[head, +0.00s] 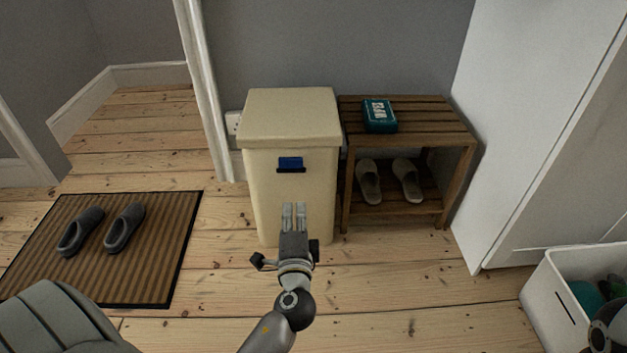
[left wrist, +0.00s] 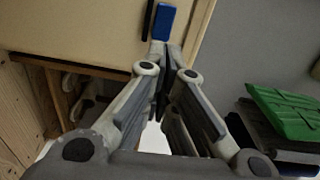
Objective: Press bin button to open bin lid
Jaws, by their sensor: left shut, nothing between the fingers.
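The cream bin (head: 265,200) stands upright against the grey wall with its lid (head: 292,110) closed. Its blue button (head: 291,163) sits on the upper front, just under the lid, with a dark strip beneath it. My left gripper (head: 294,208) is in front of the bin, below the button in the head view, with its fingers together and empty. In the left wrist view the blue button (left wrist: 163,22) shows just past the fingertips (left wrist: 160,50), beside a dark strip. I cannot tell whether the fingertips touch the bin. My right gripper is not visible.
Right of the bin is a slatted wooden rack (head: 440,127) with a teal packet (head: 379,115) on top and slippers below. A striped mat (head: 150,265) with grey slippers lies left. A white crate (head: 555,300) is at lower right.

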